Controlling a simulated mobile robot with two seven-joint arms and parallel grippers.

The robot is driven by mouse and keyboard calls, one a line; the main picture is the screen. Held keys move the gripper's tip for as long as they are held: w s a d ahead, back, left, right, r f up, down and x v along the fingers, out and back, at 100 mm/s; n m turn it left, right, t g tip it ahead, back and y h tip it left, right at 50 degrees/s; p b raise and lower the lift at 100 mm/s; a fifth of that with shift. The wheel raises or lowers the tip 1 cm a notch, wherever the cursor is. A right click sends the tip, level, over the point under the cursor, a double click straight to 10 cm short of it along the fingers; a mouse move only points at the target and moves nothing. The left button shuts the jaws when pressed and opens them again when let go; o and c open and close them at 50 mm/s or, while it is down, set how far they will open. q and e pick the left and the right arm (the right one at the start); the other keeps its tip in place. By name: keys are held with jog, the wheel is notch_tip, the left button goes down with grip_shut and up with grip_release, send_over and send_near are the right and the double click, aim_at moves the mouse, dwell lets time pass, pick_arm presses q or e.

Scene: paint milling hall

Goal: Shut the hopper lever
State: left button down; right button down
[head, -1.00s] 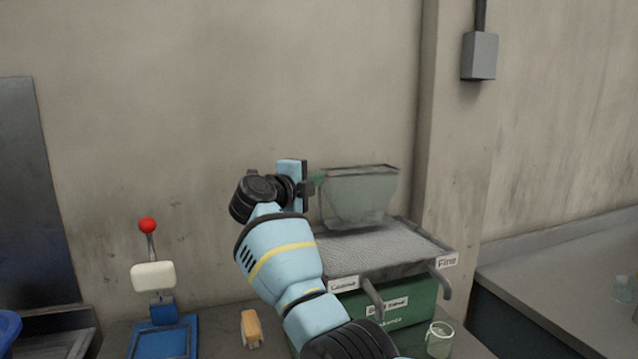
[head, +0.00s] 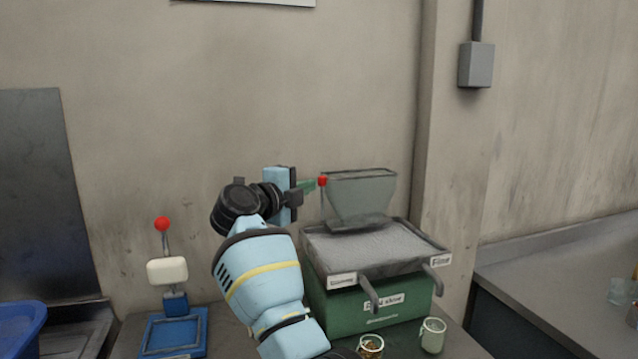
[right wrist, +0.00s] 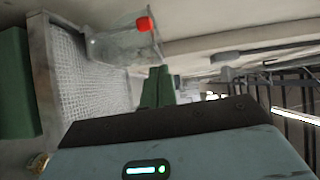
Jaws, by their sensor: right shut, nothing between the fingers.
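The hopper (head: 360,196) is a see-through grey bin above the sieve tray. Its lever has a red knob (head: 322,181) on a thin rod that stands about upright at the hopper's left side. In the right wrist view the red knob (right wrist: 143,24) shows in front of the hopper (right wrist: 118,46). My right gripper (head: 309,186) has green fingers, shut and empty, just left of the knob. In the wrist view the fingers (right wrist: 157,86) point toward the knob, and a small gap seems to show. My left gripper is not in view.
The sieve tray (head: 365,243) sits on a green box (head: 345,308). A glass jar (head: 432,337) and a jar with golden contents (head: 370,346) stand in front. A blue-based press (head: 175,335) with its own red-knobbed lever (head: 163,224) stands left. A blue tub (head: 22,325) is at far left.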

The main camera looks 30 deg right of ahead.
jog(key=v, duration=0.4)
jog(key=shift+w+a, duration=0.1)
jog(key=shift+a, duration=0.3)
